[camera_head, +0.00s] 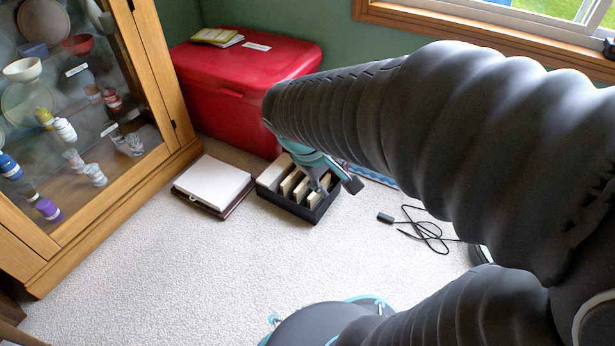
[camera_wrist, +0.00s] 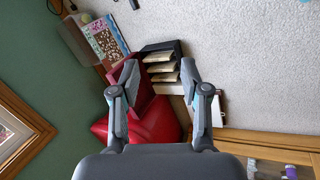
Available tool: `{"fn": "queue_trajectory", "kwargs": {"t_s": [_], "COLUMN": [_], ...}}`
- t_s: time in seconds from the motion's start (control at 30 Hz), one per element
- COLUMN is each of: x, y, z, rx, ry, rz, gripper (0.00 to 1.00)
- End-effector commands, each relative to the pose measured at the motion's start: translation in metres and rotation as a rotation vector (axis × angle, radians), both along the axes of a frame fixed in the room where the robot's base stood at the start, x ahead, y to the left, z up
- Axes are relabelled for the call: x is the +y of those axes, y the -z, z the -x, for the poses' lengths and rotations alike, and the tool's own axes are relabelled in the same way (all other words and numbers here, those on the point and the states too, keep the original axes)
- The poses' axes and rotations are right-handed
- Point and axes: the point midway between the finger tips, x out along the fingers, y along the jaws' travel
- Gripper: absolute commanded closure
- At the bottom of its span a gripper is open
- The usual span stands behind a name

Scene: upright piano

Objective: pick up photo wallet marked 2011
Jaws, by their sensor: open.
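A black open box (camera_head: 284,204) stands on the carpet with several cream photo wallets (camera_head: 289,183) upright in it. No year marking can be read, so I cannot tell which wallet is 2011. My gripper (camera_head: 335,184) is above the right part of the box and hides some of its contents in the head view. In the wrist view my gripper (camera_wrist: 159,66) is open and empty. The box (camera_wrist: 163,45) and its wallets (camera_wrist: 160,57) show beyond and between the fingertips. I cannot tell the exact gap to the wallets.
A red chest (camera_head: 235,90) with yellow booklets (camera_head: 217,37) on its lid is behind the box. A white-topped album or binder (camera_head: 213,182) lies left of the box. A glass cabinet (camera_head: 165,75) is further left. A black cable (camera_head: 428,232) lies right. Front carpet is clear.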

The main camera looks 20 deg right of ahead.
Motion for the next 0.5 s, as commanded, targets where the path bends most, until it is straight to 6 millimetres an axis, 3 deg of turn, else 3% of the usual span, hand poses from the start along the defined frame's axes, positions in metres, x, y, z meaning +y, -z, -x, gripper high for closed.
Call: {"fn": "queue_trajectory", "kwargs": {"t_s": [0.3, 0.5], "x": [-0.038, -0.053], "y": [0.044, 0.080], "z": [-0.064, -0.108], "rx": [0.275, 0.424], "ry": [-0.219, -0.388], "rz": [0.315, 0.498], "gripper": [0.54, 0.54]}}
